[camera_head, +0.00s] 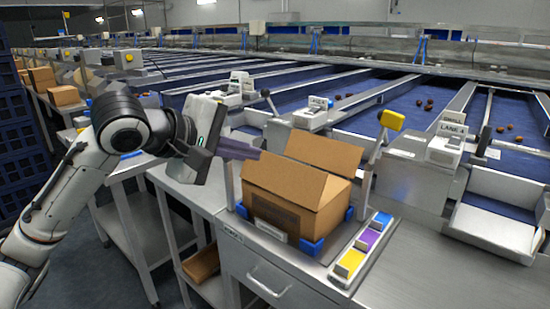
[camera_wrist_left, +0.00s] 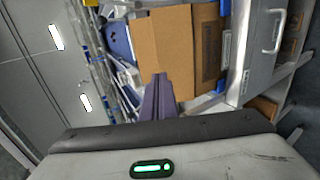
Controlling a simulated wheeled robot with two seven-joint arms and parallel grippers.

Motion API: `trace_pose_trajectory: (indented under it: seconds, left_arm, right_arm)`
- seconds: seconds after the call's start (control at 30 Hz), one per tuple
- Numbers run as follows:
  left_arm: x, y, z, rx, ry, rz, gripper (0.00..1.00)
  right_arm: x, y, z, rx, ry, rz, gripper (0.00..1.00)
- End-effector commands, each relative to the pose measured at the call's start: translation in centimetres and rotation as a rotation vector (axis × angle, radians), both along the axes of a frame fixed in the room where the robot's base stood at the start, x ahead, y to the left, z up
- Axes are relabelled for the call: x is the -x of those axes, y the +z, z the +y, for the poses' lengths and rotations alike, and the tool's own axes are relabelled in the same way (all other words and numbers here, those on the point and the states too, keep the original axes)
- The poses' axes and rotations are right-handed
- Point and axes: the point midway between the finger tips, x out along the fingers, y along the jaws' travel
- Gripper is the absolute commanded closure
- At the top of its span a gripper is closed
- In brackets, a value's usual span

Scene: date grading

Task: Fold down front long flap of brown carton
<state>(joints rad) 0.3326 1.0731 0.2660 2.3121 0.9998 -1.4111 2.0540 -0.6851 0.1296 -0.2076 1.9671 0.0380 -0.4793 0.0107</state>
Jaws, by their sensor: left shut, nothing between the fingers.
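The brown carton (camera_head: 332,202) stands upright on the steel bench, held at its lower corners by blue blocks. In the left wrist view the shut fingers (camera_wrist_left: 157,80) lie in front of the brown carton panels (camera_wrist_left: 175,45). My right gripper is not in view.
A tray with yellow, purple and blue labelled blocks (camera_head: 372,240) lies right of the carton. Grey label boxes (camera_head: 310,116) and a yellow box on a post (camera_head: 391,118) stand behind it. Blue sorting lanes (camera_head: 400,100) with several dates run beyond.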

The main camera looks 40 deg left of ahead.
Motion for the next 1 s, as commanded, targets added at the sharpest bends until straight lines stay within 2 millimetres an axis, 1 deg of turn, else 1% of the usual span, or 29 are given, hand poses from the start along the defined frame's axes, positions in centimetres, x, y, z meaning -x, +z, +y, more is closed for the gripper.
trace_pose_trajectory:
  seconds: [0.03,0.2,0.3,0.43,0.63,1.0]
  left_arm:
    - [-0.9,-0.4,-0.1,0.003,-0.001,0.002,1.00]
    - [-3.8,-1.9,-0.3,0.003,-0.001,0.001,1.00]
    - [-5.4,-2.8,-0.5,0.002,-0.001,0.001,1.00]
    - [-7.0,-3.7,-0.6,0.000,-0.001,0.000,1.00]
    - [-8.0,-4.3,-0.7,-0.001,0.000,-0.001,1.00]
    - [-8.1,-4.4,-0.6,-0.001,0.000,0.001,1.00]
  right_arm:
    - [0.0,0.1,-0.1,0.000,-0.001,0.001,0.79]
    - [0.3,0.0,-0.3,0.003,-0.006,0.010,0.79]
    - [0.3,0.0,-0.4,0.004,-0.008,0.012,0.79]
    - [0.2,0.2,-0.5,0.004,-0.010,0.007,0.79]
    - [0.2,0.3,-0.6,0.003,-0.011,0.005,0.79]
    - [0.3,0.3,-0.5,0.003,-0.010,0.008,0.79]
